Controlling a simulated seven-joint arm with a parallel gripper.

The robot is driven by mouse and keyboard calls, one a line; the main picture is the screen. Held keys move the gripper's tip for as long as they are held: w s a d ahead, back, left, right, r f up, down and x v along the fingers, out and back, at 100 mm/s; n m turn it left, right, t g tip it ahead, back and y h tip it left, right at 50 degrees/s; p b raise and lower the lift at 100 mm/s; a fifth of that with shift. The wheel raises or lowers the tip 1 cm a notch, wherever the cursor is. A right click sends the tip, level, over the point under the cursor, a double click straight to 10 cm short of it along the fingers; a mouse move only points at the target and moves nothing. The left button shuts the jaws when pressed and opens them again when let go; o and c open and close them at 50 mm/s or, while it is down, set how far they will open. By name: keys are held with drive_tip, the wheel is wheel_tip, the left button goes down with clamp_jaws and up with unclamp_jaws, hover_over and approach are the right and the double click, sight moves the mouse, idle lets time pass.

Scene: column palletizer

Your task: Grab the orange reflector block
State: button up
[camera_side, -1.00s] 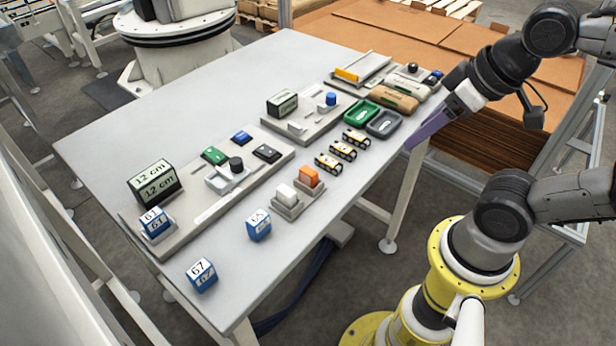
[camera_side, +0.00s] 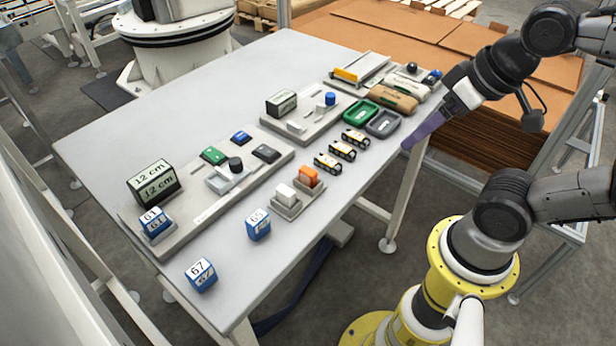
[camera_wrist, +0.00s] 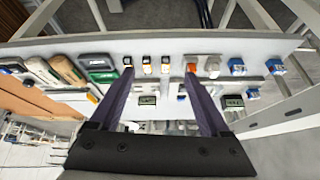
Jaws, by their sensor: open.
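The orange reflector block (camera_side: 308,176) stands upright in a grey holder (camera_side: 306,189) near the table's right edge in the side view, beside a white block (camera_side: 286,194) in a like holder. My gripper (camera_side: 406,146) is off the table's right edge, apart from the orange block and up and to the right of it in the picture. In the wrist view my gripper (camera_wrist: 159,70) is open with nothing between its purple fingertips. The orange block (camera_wrist: 191,68) shows there close by the right fingertip in the picture, partly hidden behind it.
Several yellow-and-black sensors (camera_side: 342,151) stand in a row along the table edge. Green (camera_side: 361,112) and grey trays (camera_side: 384,123) lie behind them. Blue numbered cubes (camera_side: 258,225) stand at the near end. The space beside the table's right edge is clear around my gripper.

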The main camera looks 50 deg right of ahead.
drive_tip(key=w+r+m+g, duration=0.1)
drive_tip(key=w+r+m, duration=0.35)
drive_tip(key=m, duration=0.55)
drive_tip(key=m+g, duration=0.5)
drive_tip(key=m, duration=0.2)
hover_over(308, 170)
drive_tip(key=f, duration=1.1)
drive_tip(key=shift+w+a, duration=0.15)
drive_tip(key=shift+w, duration=0.15)
drive_tip(key=shift+s+f, duration=0.2)
drive_tip(key=shift+f, duration=1.35)
drive_tip(key=shift+s+f, duration=0.15)
drive_tip(key=shift+f, duration=1.4)
clamp_jaws()
